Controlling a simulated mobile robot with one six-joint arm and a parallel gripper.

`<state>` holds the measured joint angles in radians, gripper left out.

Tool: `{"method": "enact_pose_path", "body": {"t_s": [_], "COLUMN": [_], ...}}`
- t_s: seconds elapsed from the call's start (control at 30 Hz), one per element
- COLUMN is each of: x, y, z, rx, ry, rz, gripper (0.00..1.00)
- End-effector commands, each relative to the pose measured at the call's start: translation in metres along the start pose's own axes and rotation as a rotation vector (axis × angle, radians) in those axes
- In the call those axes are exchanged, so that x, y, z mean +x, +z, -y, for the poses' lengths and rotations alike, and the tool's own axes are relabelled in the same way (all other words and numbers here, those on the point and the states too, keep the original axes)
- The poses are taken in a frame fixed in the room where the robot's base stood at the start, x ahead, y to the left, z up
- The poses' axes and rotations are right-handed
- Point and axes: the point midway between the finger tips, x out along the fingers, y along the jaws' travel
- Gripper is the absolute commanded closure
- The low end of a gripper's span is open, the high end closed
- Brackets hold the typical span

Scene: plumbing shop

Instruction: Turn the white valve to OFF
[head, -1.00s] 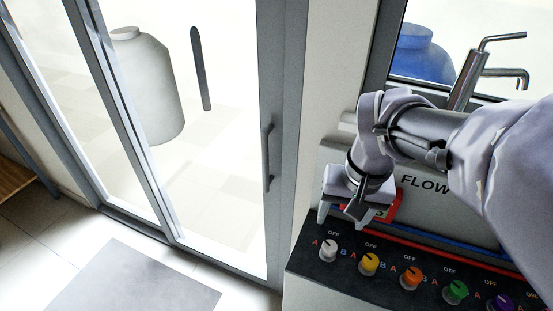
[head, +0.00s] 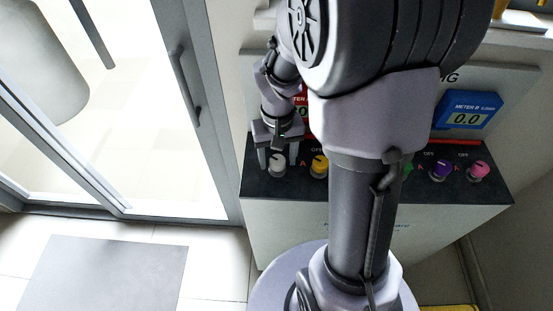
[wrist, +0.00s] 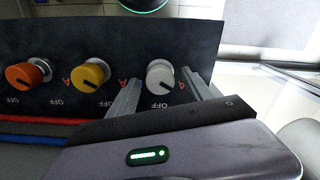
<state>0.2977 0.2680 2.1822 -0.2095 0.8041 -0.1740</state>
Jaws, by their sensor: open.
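The white valve (head: 277,165) is the leftmost knob on the dark panel (head: 350,187). In the wrist view the white valve (wrist: 160,76) shows whole; its dark pointer slants down and right, seemingly between its OFF label below and the red A at right. My gripper (head: 277,160) is open in the head view, over the left end of the panel. In the wrist view my gripper (wrist: 163,92) has one finger on each side of the white valve, with visible gaps. I cannot tell how far down the fingers reach.
A yellow valve (wrist: 91,75) is the nearest neighbour, then an orange valve (wrist: 29,75). Purple (head: 440,170) and pink (head: 478,171) valves stand at the right. A blue meter (head: 468,110) reads 0.0. My arm hides the panel's middle. A glass door (head: 150,110) is at left.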

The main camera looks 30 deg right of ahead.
Motion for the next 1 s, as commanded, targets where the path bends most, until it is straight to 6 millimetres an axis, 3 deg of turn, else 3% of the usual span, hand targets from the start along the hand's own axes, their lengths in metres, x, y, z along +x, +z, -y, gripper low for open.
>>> {"method": "enact_pose_path", "body": {"t_s": [0.27, 0.57, 1.0], "x": [0.0012, 0.0010, 0.0013], "y": [0.0001, 0.0000, -0.0003], "z": [0.0001, 0.0000, 0.0000], "rx": [0.000, 0.000, 0.117], "ry": [0.000, 0.000, 0.000], "rz": [0.000, 0.000, -0.001], "gripper": [0.43, 1.00, 1.00]}}
